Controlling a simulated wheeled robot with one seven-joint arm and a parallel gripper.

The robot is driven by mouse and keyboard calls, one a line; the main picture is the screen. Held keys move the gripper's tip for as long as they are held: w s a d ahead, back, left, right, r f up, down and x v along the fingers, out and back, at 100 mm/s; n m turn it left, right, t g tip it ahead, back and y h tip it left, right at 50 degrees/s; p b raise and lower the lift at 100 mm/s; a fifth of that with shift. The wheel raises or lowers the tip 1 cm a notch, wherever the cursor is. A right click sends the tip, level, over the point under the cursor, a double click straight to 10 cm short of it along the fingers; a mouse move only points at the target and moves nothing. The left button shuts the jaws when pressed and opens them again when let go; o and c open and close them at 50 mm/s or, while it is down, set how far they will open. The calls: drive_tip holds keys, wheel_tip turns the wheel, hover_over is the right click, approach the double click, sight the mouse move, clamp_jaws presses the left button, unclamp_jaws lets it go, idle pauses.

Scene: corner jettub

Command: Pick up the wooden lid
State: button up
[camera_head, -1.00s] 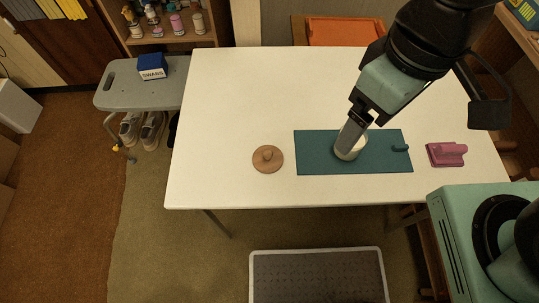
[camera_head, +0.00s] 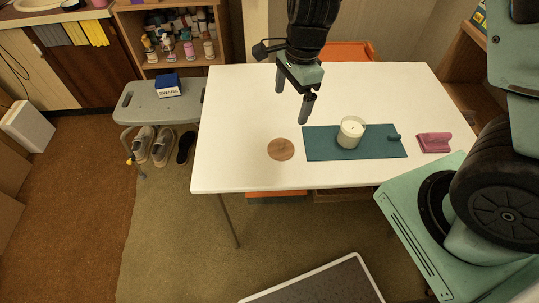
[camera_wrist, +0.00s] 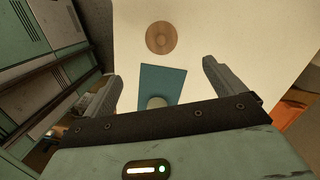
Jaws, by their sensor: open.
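The round wooden lid (camera_head: 281,149) lies on the white table (camera_head: 240,110), left of the teal mat (camera_head: 330,152) and apart from it. A white candle in a jar (camera_head: 350,133) stands uncovered on the mat. My gripper (camera_head: 292,105) is open and empty above the table, behind the lid in the head view. In the wrist view its two fingers are spread wide, with the lid beyond the fingertips and the candle (camera_wrist: 157,102) partly hidden by the gripper body.
A small teal object (camera_head: 394,138) lies at the mat's right end. A grey stool (camera_head: 150,106) with a blue box (camera_head: 167,85) stands left of the table. The table's left part is clear.

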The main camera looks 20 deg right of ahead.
drive_tip(key=b, duration=0.2)
hover_over(281, 142)
drive_tip(key=f, duration=1)
drive_tip(key=shift+s+d, duration=0.25)
drive_tip(key=shift+d, duration=0.1)
drive_tip(key=shift+w+a+f, duration=0.1)
drive_tip(key=shift+a+f, duration=0.1)
drive_tip(key=shift+f, duration=1.4)
drive_tip(key=shift+w+a+f, duration=0.1)
drive_tip(key=shift+a+f, duration=0.05)
drive_tip(key=shift+f, duration=1.4)
drive_tip(key=c, duration=1.1)
